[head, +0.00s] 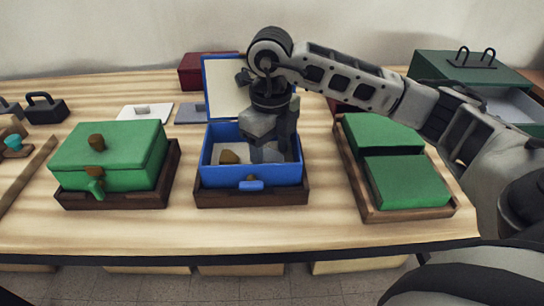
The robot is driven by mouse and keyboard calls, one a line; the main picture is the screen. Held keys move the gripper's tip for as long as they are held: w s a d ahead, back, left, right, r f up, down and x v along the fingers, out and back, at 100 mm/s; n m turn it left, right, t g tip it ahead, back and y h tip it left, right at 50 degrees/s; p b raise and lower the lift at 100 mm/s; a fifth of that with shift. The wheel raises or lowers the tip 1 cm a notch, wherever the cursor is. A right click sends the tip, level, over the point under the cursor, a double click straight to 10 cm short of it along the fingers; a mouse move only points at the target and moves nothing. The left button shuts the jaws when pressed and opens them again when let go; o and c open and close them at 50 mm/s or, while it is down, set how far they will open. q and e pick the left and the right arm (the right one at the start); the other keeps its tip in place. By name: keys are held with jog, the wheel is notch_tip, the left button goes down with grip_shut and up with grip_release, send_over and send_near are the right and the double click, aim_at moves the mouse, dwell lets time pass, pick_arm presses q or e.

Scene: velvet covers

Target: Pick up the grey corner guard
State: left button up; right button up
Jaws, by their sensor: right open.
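My right gripper (268,152) reaches down into an open blue box (212,178), its jaws open. The gripper body covers the right part of the box's inside, so I cannot tell what lies under or between the fingers. A brown lump (228,157) lies on the pale lining left of the gripper. I cannot make out a grey corner guard for certain; it may be hidden behind the gripper. My left gripper is not in view.
The blue box's raised lid (222,92) stands behind my gripper. A closed green box (120,150) is at left, and a tray (368,208) with two green blocks (405,182) at right. A grey flat piece (190,113) lies behind. The table front is clear.

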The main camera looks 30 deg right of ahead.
jog(key=c, duration=1.1)
jog(key=shift+o, duration=0.2)
jog(key=shift+r, duration=0.15)
